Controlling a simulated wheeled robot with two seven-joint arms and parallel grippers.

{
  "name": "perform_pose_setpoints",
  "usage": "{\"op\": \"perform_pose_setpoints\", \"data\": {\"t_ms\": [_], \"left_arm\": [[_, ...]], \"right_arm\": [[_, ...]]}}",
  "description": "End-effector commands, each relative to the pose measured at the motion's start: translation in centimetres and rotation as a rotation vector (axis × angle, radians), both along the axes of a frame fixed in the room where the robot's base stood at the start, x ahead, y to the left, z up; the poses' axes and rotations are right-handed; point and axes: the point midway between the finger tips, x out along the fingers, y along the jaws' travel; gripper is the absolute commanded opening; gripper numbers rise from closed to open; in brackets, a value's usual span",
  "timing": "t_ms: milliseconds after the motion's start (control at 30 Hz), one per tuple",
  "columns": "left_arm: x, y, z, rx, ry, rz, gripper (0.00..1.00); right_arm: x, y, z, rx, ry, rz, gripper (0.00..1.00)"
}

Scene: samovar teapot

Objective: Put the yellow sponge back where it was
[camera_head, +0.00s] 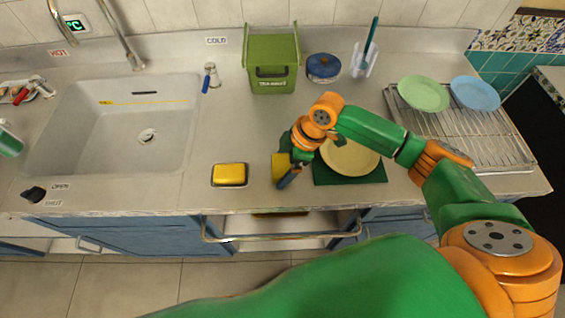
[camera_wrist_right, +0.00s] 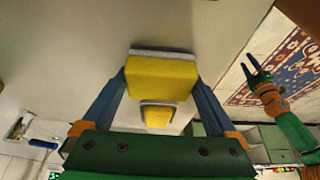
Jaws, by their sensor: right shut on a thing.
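My right gripper (camera_wrist_right: 160,80) is shut on a yellow sponge (camera_wrist_right: 160,76), which has a pale layer along one edge. In the head view, this sponge (camera_head: 280,164) shows partly behind my right gripper (camera_head: 287,176), right of the sponge dish. A second yellow sponge (camera_head: 229,173) lies in a small dark-rimmed dish (camera_head: 229,186) on the counter. This second sponge also shows in the right wrist view (camera_wrist_right: 157,116), between the fingers and beyond the held one. My left gripper (camera_wrist_right: 256,72) appears at the right of the wrist view, with its fingers apart and empty.
A cream plate (camera_head: 350,158) on a dark green mat (camera_head: 350,180) lies under my right forearm. A green box (camera_head: 272,65) and blue pot (camera_head: 323,67) stand behind. The sink (camera_head: 125,130) is left; a dish rack (camera_head: 490,145) is right. Counter around the dish is clear.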

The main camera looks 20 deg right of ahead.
Motion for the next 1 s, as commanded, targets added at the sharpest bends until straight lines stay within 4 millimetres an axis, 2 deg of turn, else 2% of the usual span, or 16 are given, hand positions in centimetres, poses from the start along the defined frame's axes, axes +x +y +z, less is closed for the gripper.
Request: {"op": "perform_pose_setpoints", "data": {"t_ms": [533,567,600,767,867,1000], "left_arm": [[0.0,0.2,-0.4,0.003,0.0,0.001,0.5],[0.0,0.2,-0.4,0.003,0.0,0.001,0.5],[0.0,0.2,-0.4,0.003,0.0,0.001,0.5],[0.0,0.2,-0.3,0.003,0.0,0.001,0.5],[0.0,0.2,0.0,0.003,0.0,0.001,0.5],[0.0,0.2,-0.1,0.003,0.0,0.0,0.5]], "right_arm": [[-0.1,0.0,-1.2,-0.001,0.001,0.0,0.48],[-0.1,0.0,-1.2,-0.001,0.002,0.001,0.96],[-0.1,-0.1,-1.2,-0.001,0.004,0.0,1.0],[-0.3,-0.1,-1.2,-0.005,0.009,0.002,1.0],[-0.3,-0.3,0.3,-0.004,0.007,0.001,1.0],[-0.5,-1.9,4.1,-0.003,0.0,-0.001,1.0]]}}
